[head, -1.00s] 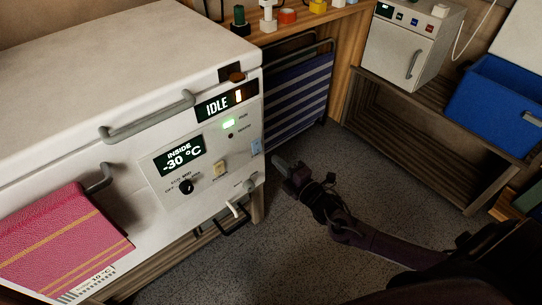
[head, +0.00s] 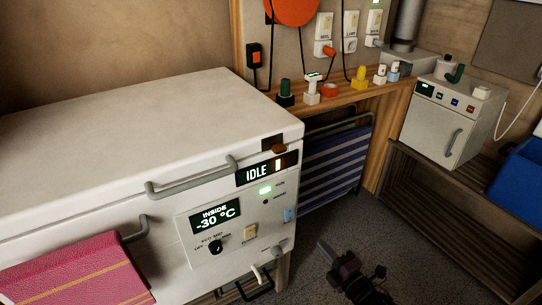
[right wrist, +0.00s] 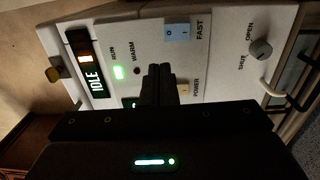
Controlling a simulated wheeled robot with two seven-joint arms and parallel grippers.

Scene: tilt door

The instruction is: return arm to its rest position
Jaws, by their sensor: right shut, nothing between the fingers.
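My right gripper (head: 330,252) is at the bottom of the head view, low over the grey floor and to the right of the white chest freezer (head: 130,125). Its jaws are shut and hold nothing. In the right wrist view the shut fingers (right wrist: 158,84) point toward the freezer's control panel (right wrist: 215,60), apart from it as far as I can see. The freezer lid is down. Its displays read IDLE and -30 °C, and a green light is lit. My left gripper is not in view.
A pink folder (head: 80,272) hangs at the freezer's front. A striped cloth (head: 332,160) hangs beside the freezer. A small white cabinet (head: 445,125) stands on a dark slatted bench at right, near a blue bin (head: 520,175). Open floor lies between freezer and bench.

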